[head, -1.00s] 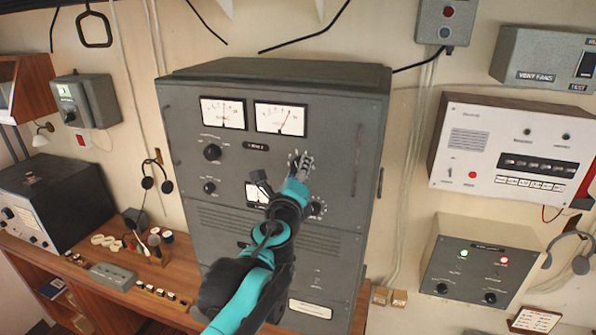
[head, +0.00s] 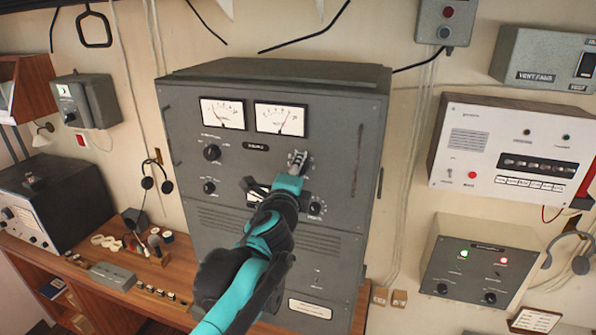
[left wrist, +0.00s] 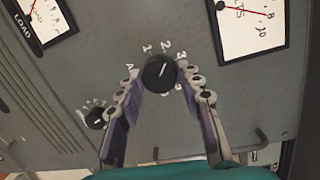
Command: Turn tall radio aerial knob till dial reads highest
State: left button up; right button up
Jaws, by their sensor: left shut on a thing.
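The tall grey radio cabinet (head: 345,120) stands in the middle of the head view. Two white dials, left (head: 223,113) and right (head: 281,119), sit near its top; the right dial's needle leans up and right. My left gripper (head: 298,158) reaches the panel below the right dial. In the left wrist view, its two fingers (left wrist: 160,80) close on either side of a round black knob (left wrist: 158,73) with numbers around it. The knob's white mark points up and right. In the head view the gripper hides this knob.
Other black knobs sit on the panel at left (head: 212,152), lower left (head: 209,187) and lower right (head: 316,208). A white panel unit (head: 470,110) and a grey box with lit lamps (head: 470,265) hang on the right wall.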

pick_arm(q)
jog(key=shift+n, duration=1)
jog(key=o, duration=1.2)
jog(key=shift+a, duration=0.1)
jog(key=shift+c, duration=0.2)
jog(key=v, duration=1.2)
jog(key=shift+a, duration=0.1)
